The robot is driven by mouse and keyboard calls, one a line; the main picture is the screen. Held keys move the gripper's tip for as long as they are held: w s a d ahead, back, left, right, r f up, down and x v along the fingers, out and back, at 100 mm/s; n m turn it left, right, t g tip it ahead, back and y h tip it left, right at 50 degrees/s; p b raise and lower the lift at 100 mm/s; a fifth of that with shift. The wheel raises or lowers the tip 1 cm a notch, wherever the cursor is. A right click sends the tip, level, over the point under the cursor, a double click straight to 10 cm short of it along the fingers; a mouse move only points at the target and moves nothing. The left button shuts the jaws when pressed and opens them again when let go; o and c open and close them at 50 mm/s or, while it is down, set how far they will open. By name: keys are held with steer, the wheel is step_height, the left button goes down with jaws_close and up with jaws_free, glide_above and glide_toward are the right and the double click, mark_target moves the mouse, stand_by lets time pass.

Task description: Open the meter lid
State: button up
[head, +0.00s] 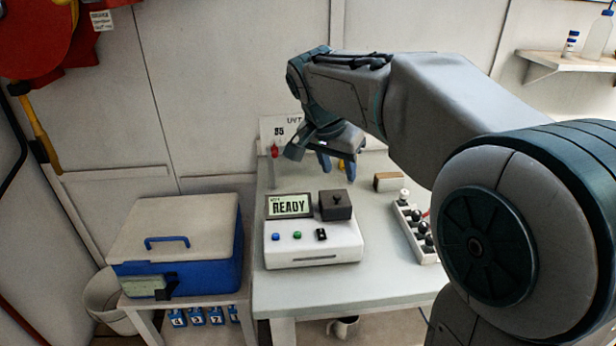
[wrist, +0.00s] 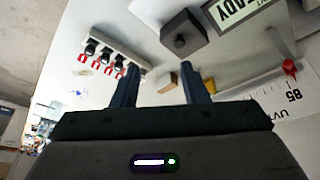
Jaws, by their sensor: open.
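The meter (head: 312,247) is a white box on the table with a screen reading READY and a row of small buttons. Its dark grey lid (head: 336,212) is a square block with a small knob, at the back right of the meter's top, and looks shut. In the wrist view the lid (wrist: 183,38) is ahead of the fingertips, at upper centre, beside the screen. My gripper (head: 336,166) is behind and above the meter in the head view. In the wrist view my gripper (wrist: 160,68) is open, with nothing between its fingers and apart from the lid.
A red-knobbed gauge board (head: 278,130) stands at the table's back. A blue cooler (head: 180,240) stands left. The table front is clear.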

mark_target(337, 196)
steer(key=shift+m, duration=0.5)
steer(key=w+f, duration=0.2)
steer(key=f, duration=0.1)
steer(key=w+d+f, duration=0.1)
steer(key=w+f, duration=0.1)
steer(key=f, duration=0.2)
steer(key=w+f+p, duration=0.1)
steer(key=w+f, duration=0.1)
steer(key=f, duration=0.2)
steer(key=shift+w+d+f, duration=0.15)
